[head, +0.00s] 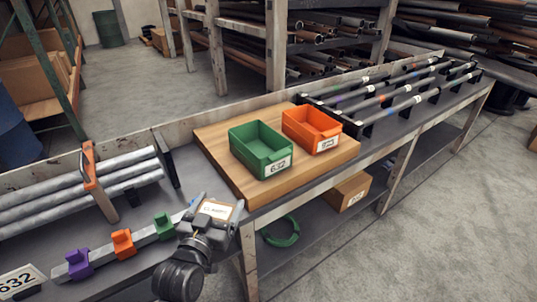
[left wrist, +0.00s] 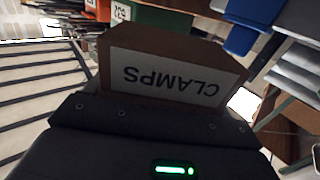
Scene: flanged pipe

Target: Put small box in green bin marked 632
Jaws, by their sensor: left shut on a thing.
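The small box (head: 218,209), brown with a white label reading CLAMPS, is held in my left gripper (head: 211,222) above the front edge of the workbench. In the left wrist view the small box (left wrist: 170,75) fills the middle, its label upside down; the fingertips are hidden by the box and gripper body. The green bin (head: 250,148) marked 632 stands on a wooden board, up and right of my gripper, and its inside looks empty. A part of the green bin (left wrist: 121,12) shows at the top of the left wrist view. My right gripper is not in view.
An orange bin (head: 309,128) stands right of the green bin on the wooden board (head: 222,150). Purple, orange and green clamps (head: 122,243) sit on a bar at the left. Grey pipes (head: 75,193) lie behind them. A cardboard box (head: 347,190) is on the lower shelf.

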